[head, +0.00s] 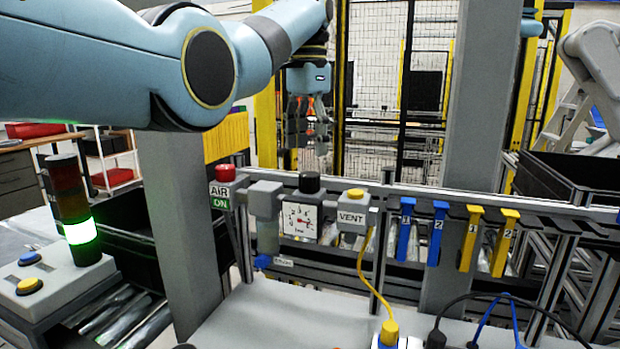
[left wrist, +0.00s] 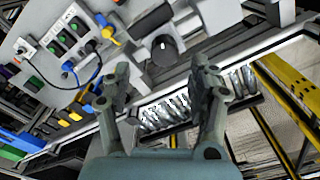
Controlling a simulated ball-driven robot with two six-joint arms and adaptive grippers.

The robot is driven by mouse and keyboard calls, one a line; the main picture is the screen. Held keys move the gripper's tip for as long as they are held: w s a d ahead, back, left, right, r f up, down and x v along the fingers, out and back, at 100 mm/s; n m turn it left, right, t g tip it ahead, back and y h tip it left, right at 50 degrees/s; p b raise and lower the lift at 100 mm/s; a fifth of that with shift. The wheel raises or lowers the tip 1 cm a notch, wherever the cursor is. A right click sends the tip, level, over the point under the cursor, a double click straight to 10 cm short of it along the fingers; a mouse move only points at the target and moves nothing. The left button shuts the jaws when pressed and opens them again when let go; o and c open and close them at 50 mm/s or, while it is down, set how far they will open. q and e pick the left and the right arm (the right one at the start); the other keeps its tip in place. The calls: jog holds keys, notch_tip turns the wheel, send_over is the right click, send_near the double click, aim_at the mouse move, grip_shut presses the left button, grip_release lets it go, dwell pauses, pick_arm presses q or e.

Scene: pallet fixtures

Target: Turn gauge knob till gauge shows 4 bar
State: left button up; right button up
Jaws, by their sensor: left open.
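The gauge (head: 300,221) has a white square face with a red needle in the head view; its numbers are too small to read. The black gauge knob (head: 309,183) sits on top of it. My left gripper (head: 306,150) hangs fingers down above the knob, with a gap between them. In the left wrist view the round dark knob (left wrist: 164,49) lies beyond my left gripper (left wrist: 161,70), roughly between its two fingers. The fingers are apart, with nothing between them. My right gripper is in neither view.
Left of the gauge is a red AIR button (head: 225,173); right of it is a VENT box (head: 352,218) with a yellow button. Blue tags (head: 405,230) and yellow tags (head: 470,238) hang along the rail. A lamp tower (head: 75,215) glows green.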

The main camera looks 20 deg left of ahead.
aim_at(309, 174)
pick_arm(q)
jog(key=f, duration=0.2)
jog(key=w+f+p, duration=0.1)
jog(key=shift+f, duration=0.35)
jog(key=shift+w+a+f+p, duration=0.1)
jog(key=shift+w+f+p, duration=0.05)
jog(key=shift+f, duration=0.3)
jog(key=shift+w+f+p, duration=0.1)
jog(key=shift+f+p, duration=0.05)
jog(key=shift+f, duration=0.3)
jog(key=shift+s+f, duration=0.15)
jog(key=shift+f, duration=0.55)
jog(key=shift+s+f, duration=0.1)
jog(key=shift+f, duration=0.2)
jog(key=shift+c, duration=1.2)
jog(key=c, duration=0.9)
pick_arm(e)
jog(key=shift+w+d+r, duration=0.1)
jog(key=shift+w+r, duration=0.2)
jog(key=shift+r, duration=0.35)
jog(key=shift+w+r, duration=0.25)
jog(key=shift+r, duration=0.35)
